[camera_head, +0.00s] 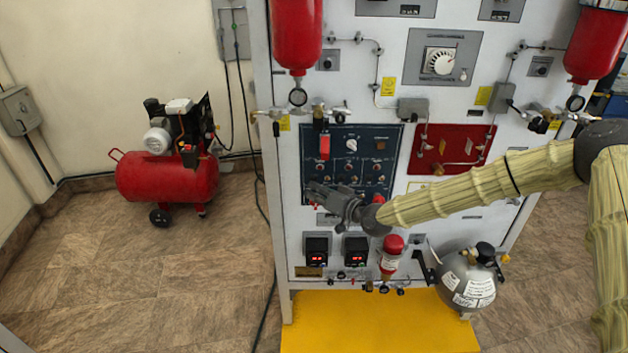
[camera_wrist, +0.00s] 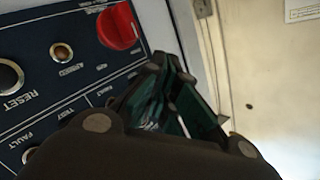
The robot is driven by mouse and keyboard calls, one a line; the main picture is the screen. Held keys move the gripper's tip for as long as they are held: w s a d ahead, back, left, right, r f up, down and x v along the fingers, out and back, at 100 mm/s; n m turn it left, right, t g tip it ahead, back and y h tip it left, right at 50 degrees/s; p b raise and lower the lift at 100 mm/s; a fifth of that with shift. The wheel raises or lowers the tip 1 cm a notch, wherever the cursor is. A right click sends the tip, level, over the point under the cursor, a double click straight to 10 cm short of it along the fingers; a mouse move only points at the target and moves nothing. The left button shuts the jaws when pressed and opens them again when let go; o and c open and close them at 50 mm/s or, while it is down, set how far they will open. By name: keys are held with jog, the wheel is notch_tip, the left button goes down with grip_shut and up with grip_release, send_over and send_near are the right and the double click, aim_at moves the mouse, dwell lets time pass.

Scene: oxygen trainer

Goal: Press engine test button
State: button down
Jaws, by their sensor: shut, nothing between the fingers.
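The dark blue control panel (camera_head: 392,140) is on the front of the white trainer cabinet, with knobs and several small buttons. My gripper (camera_head: 310,192) is shut and empty in front of the panel's lower left corner. In the wrist view, its closed fingertips (camera_wrist: 168,66) are beside the panel's edge. The same panel (camera_wrist: 60,72) shows tilted there, with a red knob (camera_wrist: 118,27), a black round button (camera_wrist: 8,76) by a RESET label, and TEST and FAULT lettering. I cannot tell which control is the engine test button; my gripper hides part of the panel.
A red panel (camera_head: 477,138) is to the right of the blue one. Two digital displays (camera_head: 317,247), a red cylinder (camera_head: 391,252) and a grey sphere (camera_head: 466,280) stick out below. A red compressor (camera_head: 167,176) stands on the floor at left.

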jog(key=shift+w+b, duration=0.8)
jog(key=shift+b, duration=0.25)
dwell(1.4)
jog(key=shift+s, duration=0.85)
jog(key=s, duration=0.5)
dwell(0.6)
dwell(0.4)
